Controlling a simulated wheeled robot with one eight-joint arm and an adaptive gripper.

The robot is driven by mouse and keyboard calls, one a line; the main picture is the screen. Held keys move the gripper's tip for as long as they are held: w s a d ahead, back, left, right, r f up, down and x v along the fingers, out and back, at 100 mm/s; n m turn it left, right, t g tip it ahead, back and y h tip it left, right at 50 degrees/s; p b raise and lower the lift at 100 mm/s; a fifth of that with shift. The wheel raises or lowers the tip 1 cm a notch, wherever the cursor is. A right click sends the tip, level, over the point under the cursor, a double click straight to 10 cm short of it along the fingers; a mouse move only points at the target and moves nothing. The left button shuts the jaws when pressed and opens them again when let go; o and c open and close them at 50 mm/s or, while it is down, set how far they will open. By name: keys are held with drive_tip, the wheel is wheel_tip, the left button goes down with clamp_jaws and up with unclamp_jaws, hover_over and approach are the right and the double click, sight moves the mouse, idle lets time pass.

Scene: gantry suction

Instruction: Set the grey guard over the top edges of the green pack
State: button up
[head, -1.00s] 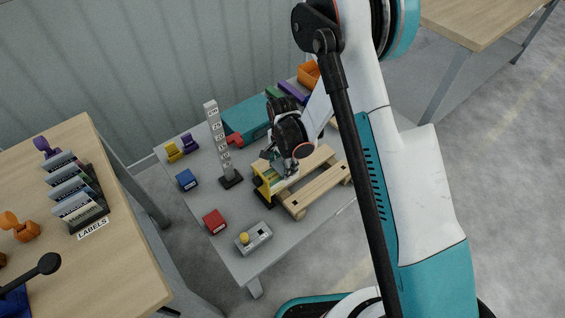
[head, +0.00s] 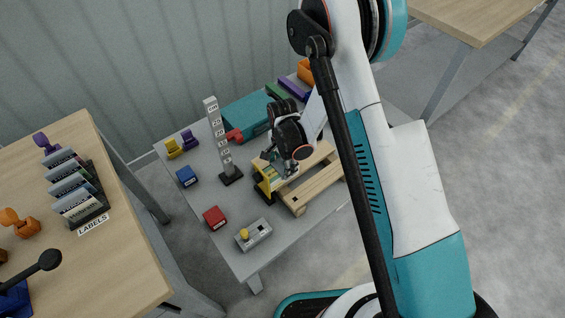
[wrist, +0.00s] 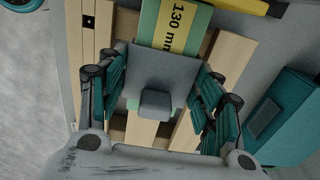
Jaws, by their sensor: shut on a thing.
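The grey guard (wrist: 165,72) is a flat piece with a small raised block, held between the teal fingers of my gripper (wrist: 160,104) in the wrist view. The green pack (wrist: 148,22) lies beneath it, with a yellow label reading 130 mm. Green also shows beside the guard's lower part. I cannot tell whether the guard touches the pack. In the head view my gripper (head: 287,168) is low over the wooden pallet (head: 318,187), beside the pack's yellow label (head: 271,176). The guard is mostly hidden there.
A yellow and black piece (head: 262,190) stands at the pallet's left end. A marked grey post (head: 219,140), a red block (head: 214,217), a blue block (head: 186,177), a button box (head: 254,235) and a teal case (head: 246,114) surround it on the grey table (head: 235,258).

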drive_tip(key=o, duration=1)
drive_tip(key=shift+c, duration=0.2)
wheel_tip(320, 180, up, 12)
wheel_tip(320, 180, up, 12)
drive_tip(key=f+n+t, duration=0.1)
drive_tip(key=n+t, duration=0.1)
drive_tip(key=n, duration=0.1)
hover_over(283, 166)
drive_tip(key=s+d, duration=0.2)
drive_tip(key=d, duration=0.2)
drive_tip(key=s+d+r+n+t, duration=0.1)
drive_tip(key=s+d+r, duration=0.1)
drive_tip(key=r, duration=0.2)
drive_tip(key=s+d+r+n, duration=0.1)
drive_tip(key=s+d+r, duration=0.1)
drive_tip(key=s+r, duration=0.15)
drive_tip(key=s+d+r+n+t, duration=0.2)
drive_tip(key=s+d+r+n, duration=0.1)
drive_tip(key=s, duration=0.3)
drive_tip(key=s+d+r+n+t, duration=0.2)
drive_tip(key=s+d+r+n, duration=0.1)
drive_tip(key=s, duration=0.4)
drive_tip(key=shift+s+d+r, duration=0.3)
drive_tip(key=shift+d+r, duration=0.3)
drive_tip(key=shift+d, duration=0.1)
